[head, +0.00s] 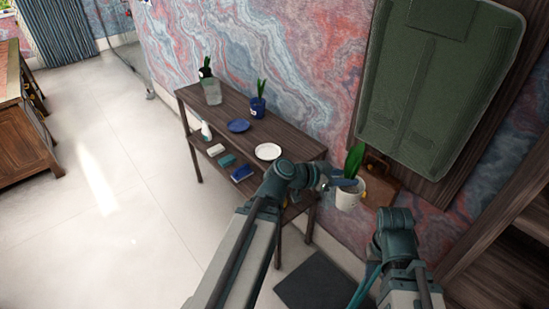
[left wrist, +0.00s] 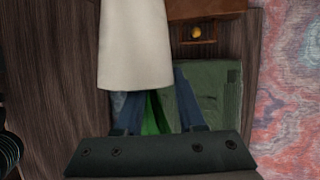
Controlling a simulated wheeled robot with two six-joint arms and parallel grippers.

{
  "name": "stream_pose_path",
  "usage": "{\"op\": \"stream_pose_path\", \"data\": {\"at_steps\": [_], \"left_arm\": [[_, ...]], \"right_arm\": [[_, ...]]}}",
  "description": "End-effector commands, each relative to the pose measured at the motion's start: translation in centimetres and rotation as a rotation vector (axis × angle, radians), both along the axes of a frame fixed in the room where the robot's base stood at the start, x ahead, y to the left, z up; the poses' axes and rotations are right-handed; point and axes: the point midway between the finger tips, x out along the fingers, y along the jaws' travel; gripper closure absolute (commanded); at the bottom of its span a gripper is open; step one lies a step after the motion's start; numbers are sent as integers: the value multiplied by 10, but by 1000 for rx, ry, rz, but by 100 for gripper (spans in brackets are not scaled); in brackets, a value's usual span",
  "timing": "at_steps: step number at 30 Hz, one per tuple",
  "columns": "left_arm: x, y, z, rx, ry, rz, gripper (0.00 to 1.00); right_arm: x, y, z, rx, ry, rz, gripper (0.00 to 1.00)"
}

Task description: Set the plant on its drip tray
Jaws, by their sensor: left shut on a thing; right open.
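The plant is a green leaf (head: 354,160) in a white pot (head: 349,199), held in the air right of the shelf's near end. My left gripper (head: 340,184) is shut on the plant at the pot's upper part. The left wrist view shows the pot's pale side (left wrist: 135,45) and a bit of green between the fingers. A white round saucer (head: 268,152) lies bare on the shelf top, left of and beyond the gripper. A blue saucer (head: 238,126) lies farther along. My right gripper (head: 369,279) is low, below the pot, open and apart from it; its fingers are hard to see.
A dark wood shelf (head: 228,106) stands against the marbled wall. A blue pot with a plant (head: 258,106) and a grey container (head: 212,92) stand on its top. Its lower board holds a white bottle (head: 206,131) and several small boxes. A green panel (head: 437,80) hangs on the right.

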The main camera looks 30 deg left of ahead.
Motion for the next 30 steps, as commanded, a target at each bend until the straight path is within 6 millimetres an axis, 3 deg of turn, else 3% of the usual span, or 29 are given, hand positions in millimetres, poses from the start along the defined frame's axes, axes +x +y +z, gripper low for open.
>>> {"op": "stream_pose_path", "data": {"at_steps": [5,8,11,16,21,24,30], "left_arm": [[8,13,-3,-1,0,24,100],[22,41,-10,0,0,77,100],[41,87,-19,0,0,159,100],[65,186,-35,-1,0,323,100],[72,286,-49,-2,0,482,100],[69,336,-56,-2,0,559,100],[59,404,-64,-1,-1,664,100]], "right_arm": [[0,0,-3,0,0,0,57],[0,0,-10,0,0,0,57],[0,0,-19,0,0,0,57],[0,0,-35,0,0,0,57],[0,0,-50,0,0,0,57],[0,0,-56,0,0,0,57],[0,0,-65,0,0,0,57]]}}
